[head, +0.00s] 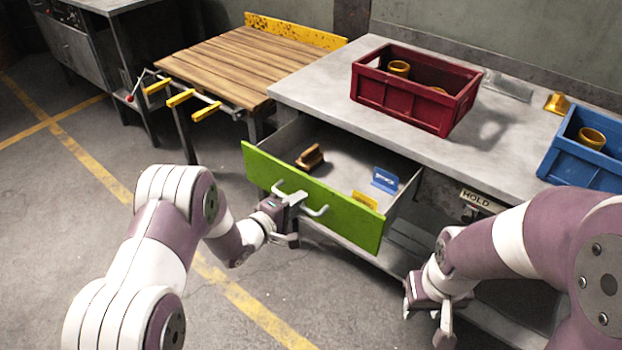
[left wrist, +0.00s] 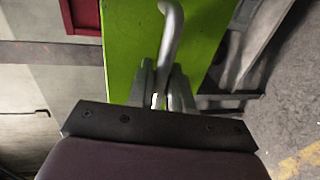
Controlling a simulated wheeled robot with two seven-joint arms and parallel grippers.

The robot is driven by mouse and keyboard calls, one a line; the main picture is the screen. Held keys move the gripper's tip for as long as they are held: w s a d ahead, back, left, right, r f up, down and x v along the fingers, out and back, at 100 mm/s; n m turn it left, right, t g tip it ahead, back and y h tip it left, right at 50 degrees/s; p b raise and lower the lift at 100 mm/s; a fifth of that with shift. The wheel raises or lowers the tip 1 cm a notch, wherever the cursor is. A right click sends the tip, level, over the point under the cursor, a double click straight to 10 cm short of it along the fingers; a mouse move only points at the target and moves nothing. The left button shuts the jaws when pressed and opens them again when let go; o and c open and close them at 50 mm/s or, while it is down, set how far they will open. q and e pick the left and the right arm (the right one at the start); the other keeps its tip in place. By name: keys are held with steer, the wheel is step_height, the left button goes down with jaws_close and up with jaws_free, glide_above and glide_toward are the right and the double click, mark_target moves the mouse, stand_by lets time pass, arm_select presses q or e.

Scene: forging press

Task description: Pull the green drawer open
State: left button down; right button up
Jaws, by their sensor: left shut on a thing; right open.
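The green drawer (head: 330,212) stands pulled out from under the grey workbench, and its inside shows. A brown-orange block, a blue tag and a yellow tag lie in it. A grey bar handle (head: 318,211) is on its green front. My left gripper (head: 290,205) is shut on the handle. In the left wrist view the handle (left wrist: 172,30) runs down between the fingers (left wrist: 160,90), in front of the green panel (left wrist: 125,60). My right gripper (head: 428,318) is open and empty, low at the right, apart from the drawer.
A dark red crate (head: 400,95) with yellow-orange cups and a blue crate (head: 575,155) stand on the grey workbench (head: 310,90). A wooden slatted table (head: 235,65) stands at the back left. Floor in front of the drawer is open, with yellow lines.

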arm_select(q)
steer(key=shift+f+p+v, duration=0.2)
steer(key=shift+p+v, duration=0.1)
steer(key=shift+v, duration=0.65)
steer(key=shift+f+p+v, duration=0.2)
steer(key=shift+p+v, duration=0.15)
steer(key=shift+v, duration=0.55)
steer(key=shift+f+p+v, duration=0.2)
steer(key=shift+p+v, duration=0.1)
steer(key=shift+v, duration=0.65)
steer(key=shift+s, duration=0.1)
steer(key=c, duration=1.2)
jaws_free()
steer(key=shift+a, duration=0.1)
steer(key=p+v, duration=0.2)
steer(key=v, duration=1)
steer(key=shift+s+a, duration=0.1)
steer(key=shift+s, duration=0.15)
